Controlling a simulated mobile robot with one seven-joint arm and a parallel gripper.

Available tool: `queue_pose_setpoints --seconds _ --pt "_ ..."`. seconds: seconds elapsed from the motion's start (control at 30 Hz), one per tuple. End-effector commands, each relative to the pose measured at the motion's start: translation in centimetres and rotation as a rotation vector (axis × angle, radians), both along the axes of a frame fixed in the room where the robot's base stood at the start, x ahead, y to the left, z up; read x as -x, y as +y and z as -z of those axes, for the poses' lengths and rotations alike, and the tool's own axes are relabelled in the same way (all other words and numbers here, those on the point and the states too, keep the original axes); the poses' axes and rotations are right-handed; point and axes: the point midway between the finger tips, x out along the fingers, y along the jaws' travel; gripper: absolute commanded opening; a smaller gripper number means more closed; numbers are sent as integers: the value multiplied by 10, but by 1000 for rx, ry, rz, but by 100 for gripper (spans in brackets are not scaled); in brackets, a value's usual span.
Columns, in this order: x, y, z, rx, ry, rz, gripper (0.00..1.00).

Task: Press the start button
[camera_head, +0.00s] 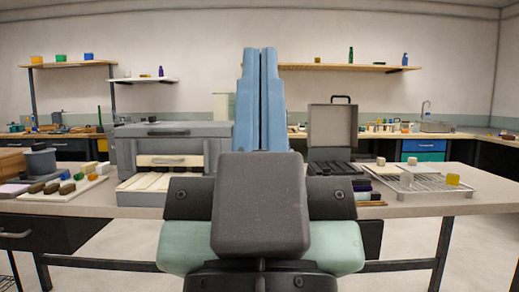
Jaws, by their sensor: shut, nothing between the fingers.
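My gripper (260,54) is in the middle of the view, its two long blue fingers pointing up and pressed side by side with nothing between them. I cannot make out a start button anywhere in this view. A grey box-shaped unit (172,131) with a handle on its top stands on the table left of my gripper. A dark case (333,127) with its lid raised stands on the table to the right. My gripper and wrist hide the table between these two, and a button could be hidden there.
The table (405,207) spans the view. Small blocks lie at its left end beside a dark grey cylinder (40,161). A wire rack (425,183) with a few small blocks sits at the right. Shelves and counters line the back wall.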

Motion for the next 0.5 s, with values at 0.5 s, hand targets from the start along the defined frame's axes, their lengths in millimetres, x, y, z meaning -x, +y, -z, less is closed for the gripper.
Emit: queue_pose_setpoints --seconds 0.5 --pt "0 0 -194 0 -1 -1 0"
